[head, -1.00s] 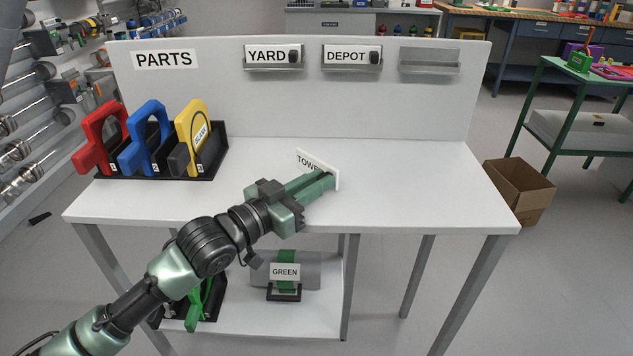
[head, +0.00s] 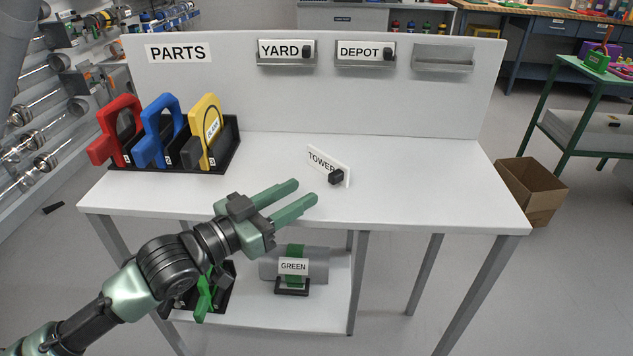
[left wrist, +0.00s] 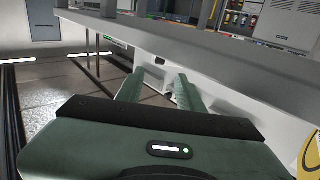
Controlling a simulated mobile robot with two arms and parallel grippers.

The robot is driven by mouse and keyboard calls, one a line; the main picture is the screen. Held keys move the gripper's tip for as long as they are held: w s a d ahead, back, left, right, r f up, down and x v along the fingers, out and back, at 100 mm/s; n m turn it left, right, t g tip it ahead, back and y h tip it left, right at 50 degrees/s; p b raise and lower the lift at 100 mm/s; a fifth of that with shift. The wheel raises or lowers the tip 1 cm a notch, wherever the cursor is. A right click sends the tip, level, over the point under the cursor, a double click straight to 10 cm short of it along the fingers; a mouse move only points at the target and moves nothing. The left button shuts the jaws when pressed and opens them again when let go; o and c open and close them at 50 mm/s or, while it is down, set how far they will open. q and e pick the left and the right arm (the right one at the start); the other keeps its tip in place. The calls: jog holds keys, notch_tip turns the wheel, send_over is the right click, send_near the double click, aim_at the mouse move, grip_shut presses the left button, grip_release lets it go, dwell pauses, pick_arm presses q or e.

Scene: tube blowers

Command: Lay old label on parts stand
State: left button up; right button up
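The label reading TOWER (head: 325,161), a white plate with a black knob at its lower right, rests on the white top of the parts stand (head: 420,180). It looks tilted; whether it lies fully flat I cannot tell. My left gripper (head: 304,193) is open and empty, in front of and to the lower left of the label, apart from it. The left wrist view shows its two fingers (left wrist: 158,88) spread, with a small dark thing near the table edge beyond them. My right gripper is not in view.
A back panel carries YARD (head: 286,51) and DEPOT (head: 365,53) labels in holders and an empty holder (head: 443,59). A black rack (head: 229,150) with red, blue and yellow tools stands left. A GREEN-labelled cylinder (head: 314,266) lies on the lower shelf. The tabletop's right is clear.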

pick_arm(q)
jog(key=shift+v, duration=2)
